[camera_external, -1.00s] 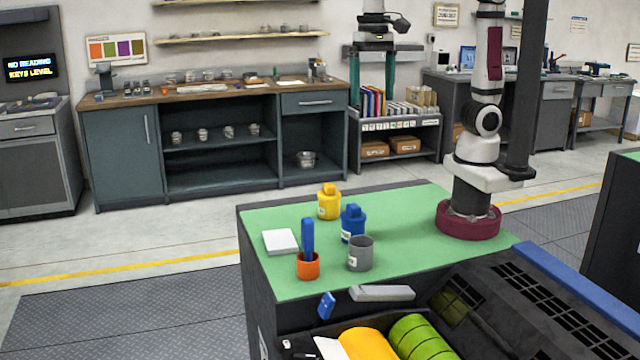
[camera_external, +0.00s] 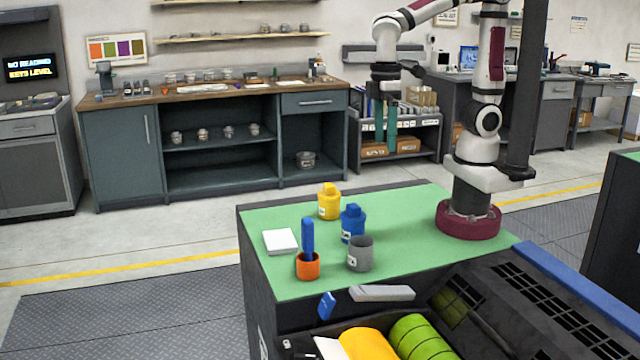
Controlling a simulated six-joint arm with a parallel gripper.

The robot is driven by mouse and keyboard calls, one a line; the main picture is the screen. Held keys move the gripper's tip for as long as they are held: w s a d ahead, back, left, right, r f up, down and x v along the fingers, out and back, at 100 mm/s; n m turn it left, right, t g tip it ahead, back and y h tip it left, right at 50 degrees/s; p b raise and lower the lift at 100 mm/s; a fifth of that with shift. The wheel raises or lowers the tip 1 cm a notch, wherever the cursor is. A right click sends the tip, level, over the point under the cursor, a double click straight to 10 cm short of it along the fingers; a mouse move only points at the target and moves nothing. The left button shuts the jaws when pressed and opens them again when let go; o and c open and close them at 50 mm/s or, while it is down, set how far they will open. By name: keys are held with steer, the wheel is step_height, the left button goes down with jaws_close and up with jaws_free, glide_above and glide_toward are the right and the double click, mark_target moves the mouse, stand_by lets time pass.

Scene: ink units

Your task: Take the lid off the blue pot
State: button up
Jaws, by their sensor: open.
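The blue pot (camera_external: 352,229) stands upright on the green worktop, with its blue lid (camera_external: 351,209) and knob on top. It is behind the grey cup and in front of the yellow pot. My gripper (camera_external: 385,150) points down with two teal fingers set apart. It is open and empty, well above the worktop, up and a little right of the blue pot in the picture. The gripper does not touch anything.
A yellow lidded pot (camera_external: 329,205), an open grey cup (camera_external: 360,255), an orange cup (camera_external: 308,267) holding a blue stick-like tool (camera_external: 307,238), and a white square block (camera_external: 280,242) stand close by. The green worktop (camera_external: 405,225) is clear between the blue pot and my base.

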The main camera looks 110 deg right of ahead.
steer(key=n, duration=0.2)
glide_above(354, 205)
steer(key=f, duration=0.1)
steer(key=shift+h, duration=0.3)
step_height(354, 205, down, 16)
steer(key=shift+a+r, duration=0.1)
steer(key=shift+r, duration=0.1)
jaws_close()
